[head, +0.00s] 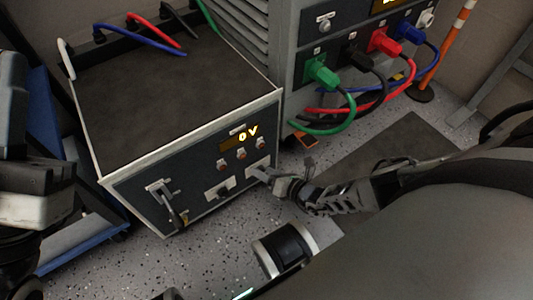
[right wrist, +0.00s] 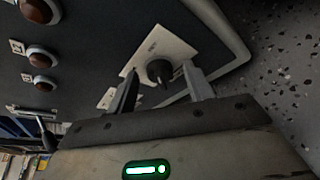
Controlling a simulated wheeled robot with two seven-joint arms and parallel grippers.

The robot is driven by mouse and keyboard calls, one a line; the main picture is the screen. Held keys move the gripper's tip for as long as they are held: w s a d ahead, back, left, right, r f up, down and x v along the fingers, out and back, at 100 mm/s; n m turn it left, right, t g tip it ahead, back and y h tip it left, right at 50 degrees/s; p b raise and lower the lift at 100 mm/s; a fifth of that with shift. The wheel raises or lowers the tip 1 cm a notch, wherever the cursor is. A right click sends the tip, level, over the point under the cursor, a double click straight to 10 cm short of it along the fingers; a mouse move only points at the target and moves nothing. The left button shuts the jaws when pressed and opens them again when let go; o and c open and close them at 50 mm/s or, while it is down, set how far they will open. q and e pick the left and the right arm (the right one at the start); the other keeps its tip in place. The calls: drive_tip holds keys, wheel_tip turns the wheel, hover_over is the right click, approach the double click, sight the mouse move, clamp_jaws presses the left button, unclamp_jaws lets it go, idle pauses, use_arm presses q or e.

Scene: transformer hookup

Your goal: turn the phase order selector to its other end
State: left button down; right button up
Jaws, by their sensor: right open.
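The phase order selector is a black round knob (right wrist: 160,72) on a white plate at the panel edge. In the head view its white plate (head: 257,166) is at the lower right of the cabinet's dark front panel, with the knob mostly hidden by my gripper. My right gripper (head: 266,173) is at that plate. In the right wrist view my right gripper (right wrist: 161,80) is open, one finger on each side of the knob, with gaps showing. I cannot tell how deep the fingertips reach. My left gripper's fingers do not show.
The cabinet (head: 165,95) shows 0 V on its display (head: 243,135), above red lamps (head: 241,154). Another plate with a black switch (head: 220,188) and a lever handle (head: 168,203) are left of the selector. Behind right, a unit has coloured plugs (head: 322,73) and hanging cables. Speckled floor lies in front.

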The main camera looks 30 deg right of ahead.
drive_tip(key=c, duration=1)
drive_tip(key=shift+r+n, duration=0.1)
drive_tip(key=shift+n, duration=0.2)
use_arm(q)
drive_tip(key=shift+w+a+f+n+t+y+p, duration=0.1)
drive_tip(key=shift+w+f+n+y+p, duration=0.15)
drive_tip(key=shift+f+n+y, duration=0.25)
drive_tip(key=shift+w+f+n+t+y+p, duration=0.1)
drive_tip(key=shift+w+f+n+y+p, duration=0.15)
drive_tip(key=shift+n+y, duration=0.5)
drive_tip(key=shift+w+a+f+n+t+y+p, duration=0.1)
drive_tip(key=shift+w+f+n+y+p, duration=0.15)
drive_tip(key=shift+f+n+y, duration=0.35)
use_arm(e)
drive_tip(key=shift+a+n+h, duration=0.2)
drive_tip(key=shift+n+h, duration=0.6)
drive_tip(key=shift+n, duration=0.25)
drive_tip(key=shift+a+n+h, duration=0.15)
drive_tip(key=shift+n+h, duration=0.65)
drive_tip(key=shift+n, duration=0.25)
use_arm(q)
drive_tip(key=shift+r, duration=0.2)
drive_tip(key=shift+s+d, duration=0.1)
use_arm(e)
drive_tip(key=o, duration=1)
